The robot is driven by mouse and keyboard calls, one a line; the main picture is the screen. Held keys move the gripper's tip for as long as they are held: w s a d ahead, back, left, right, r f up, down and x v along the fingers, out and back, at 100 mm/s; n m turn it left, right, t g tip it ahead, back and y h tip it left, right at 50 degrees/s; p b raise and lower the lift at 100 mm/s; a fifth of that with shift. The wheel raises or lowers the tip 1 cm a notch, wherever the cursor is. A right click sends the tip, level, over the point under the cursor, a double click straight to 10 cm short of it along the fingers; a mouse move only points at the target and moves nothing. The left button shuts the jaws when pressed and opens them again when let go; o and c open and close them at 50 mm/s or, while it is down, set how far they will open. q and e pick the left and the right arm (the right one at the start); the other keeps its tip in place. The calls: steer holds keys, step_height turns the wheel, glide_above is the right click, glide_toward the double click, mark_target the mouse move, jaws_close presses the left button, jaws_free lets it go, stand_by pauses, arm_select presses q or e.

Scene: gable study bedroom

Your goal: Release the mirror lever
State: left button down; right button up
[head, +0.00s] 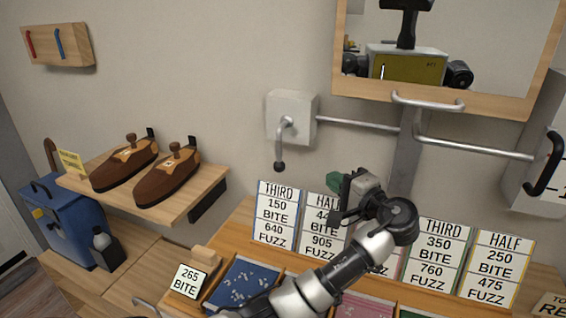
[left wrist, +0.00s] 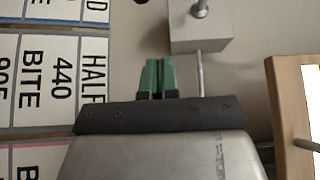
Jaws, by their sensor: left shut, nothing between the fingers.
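The mirror lever (head: 280,145) is a bent metal handle with a dark knob. It hangs down from a pale box (head: 304,104) on the wall, left of the framed mirror (head: 480,55). A metal rod runs from the box toward the mirror's mount. In the left wrist view, the box (left wrist: 185,35) shows at the top, with part of the lever cut off by the edge. My left gripper (head: 334,184) has green fingertips, which also show in the left wrist view (left wrist: 158,78). They are shut and empty, right of and below the lever knob, apart from it.
Several number cards (head: 278,215) stand on the wooden desk below. A shelf (head: 205,185) with brown shoe-like objects is at left. A metal handle (head: 428,103) sits on the mirror's lower frame. The wall between shelf and lever is clear.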

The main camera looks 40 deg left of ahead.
arm_select(q)
steer(key=s+a+p+x, duration=0.1)
steer(key=p+x, duration=0.3)
steer(key=x, duration=0.8)
steer(key=shift+s+a, duration=0.25)
steer(key=shift+s, duration=0.45)
arm_select(e)
steer(key=r, duration=0.3)
steer(key=d+r, duration=0.1)
steer(key=shift+s+r, duration=0.15)
steer(key=shift+s, duration=0.15)
steer(key=shift+d, duration=0.15)
